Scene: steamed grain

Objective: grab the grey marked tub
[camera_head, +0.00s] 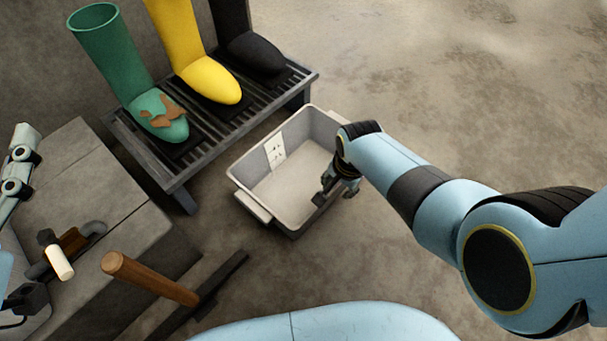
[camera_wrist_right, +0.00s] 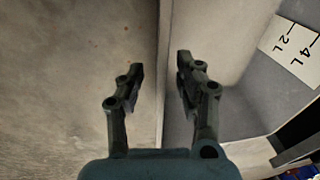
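The grey tub (camera_head: 292,196) stands on the floor right of centre in the head view. It is open-topped and has a white label (camera_head: 274,151) on an inside wall. In the right wrist view the tub (camera_wrist_right: 222,40) fills the right half, and its label (camera_wrist_right: 290,42) reads 2 L and 4 L. My right gripper (camera_head: 336,194) is at the tub's right-hand wall. In the wrist view the gripper (camera_wrist_right: 161,68) is open, with one finger on each side of the wall's edge and visible gaps.
A slatted rack (camera_head: 160,157) holding green (camera_head: 110,50), yellow (camera_head: 195,60) and black (camera_head: 250,50) boots stands behind the tub. A wooden-handled tool (camera_head: 150,278) and a grey block (camera_head: 85,190) lie to the left. The floor at upper right is clear.

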